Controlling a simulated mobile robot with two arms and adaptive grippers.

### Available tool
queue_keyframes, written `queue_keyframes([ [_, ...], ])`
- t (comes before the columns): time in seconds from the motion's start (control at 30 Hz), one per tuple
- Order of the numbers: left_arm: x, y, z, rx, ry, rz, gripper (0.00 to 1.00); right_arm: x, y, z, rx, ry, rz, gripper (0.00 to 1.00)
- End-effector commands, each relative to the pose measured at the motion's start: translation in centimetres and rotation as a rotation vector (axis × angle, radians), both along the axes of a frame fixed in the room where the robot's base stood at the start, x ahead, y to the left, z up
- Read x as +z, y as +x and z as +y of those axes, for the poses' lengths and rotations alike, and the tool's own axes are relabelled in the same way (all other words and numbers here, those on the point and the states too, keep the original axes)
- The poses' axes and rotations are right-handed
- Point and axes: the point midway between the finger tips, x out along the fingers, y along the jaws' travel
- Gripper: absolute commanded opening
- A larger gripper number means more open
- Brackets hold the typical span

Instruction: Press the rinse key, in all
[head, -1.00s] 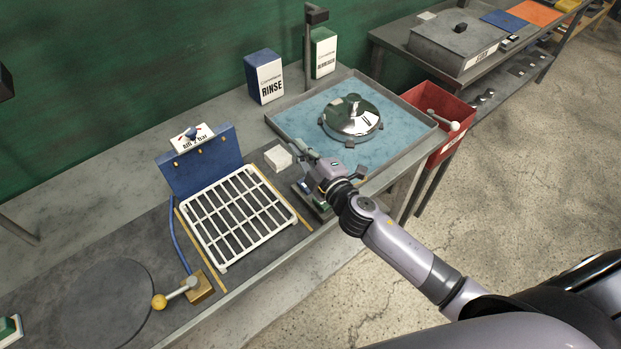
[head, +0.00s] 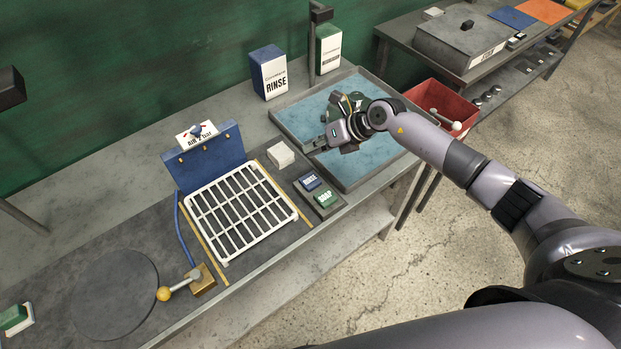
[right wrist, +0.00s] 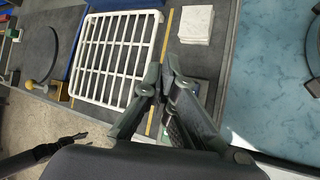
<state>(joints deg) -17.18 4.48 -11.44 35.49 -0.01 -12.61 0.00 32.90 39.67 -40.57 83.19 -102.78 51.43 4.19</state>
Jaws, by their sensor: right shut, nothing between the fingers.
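The blue rinse key (head: 309,181) and the green soap key (head: 324,198) sit on a small dark pad at the bench's front edge, both uncovered in the head view. My right gripper (head: 320,146) is shut and empty, over the near left edge of the blue-floored tray, beyond the rinse key and apart from it. My left gripper is not seen in the head view.
The tray (head: 373,180) is partly hidden by my arm. A rinse box (head: 269,73) stands behind. A ball-ended lever (head: 180,287) is at front left; a red bin (head: 440,108) is at right.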

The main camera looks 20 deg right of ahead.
Motion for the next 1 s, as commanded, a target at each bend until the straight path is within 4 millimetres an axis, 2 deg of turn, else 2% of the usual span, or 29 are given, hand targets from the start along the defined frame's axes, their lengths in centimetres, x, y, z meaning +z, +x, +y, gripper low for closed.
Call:
queue_keyframes([
  [0.37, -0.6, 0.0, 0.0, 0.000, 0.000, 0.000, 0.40, -0.8, 0.0, 0.1, 0.000, 0.005, 0.000, 0.00],
  [0.53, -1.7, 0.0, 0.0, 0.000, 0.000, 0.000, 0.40, -2.5, 0.0, 0.2, 0.001, 0.005, 0.000, 0.00],
  [0.8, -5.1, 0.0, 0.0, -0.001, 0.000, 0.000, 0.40, -6.6, 0.0, 0.1, -0.002, 0.006, 0.001, 0.00],
  [1.0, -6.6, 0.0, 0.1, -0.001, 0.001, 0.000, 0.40, -8.5, 0.0, 0.1, -0.001, 0.005, -0.003, 0.00],
])
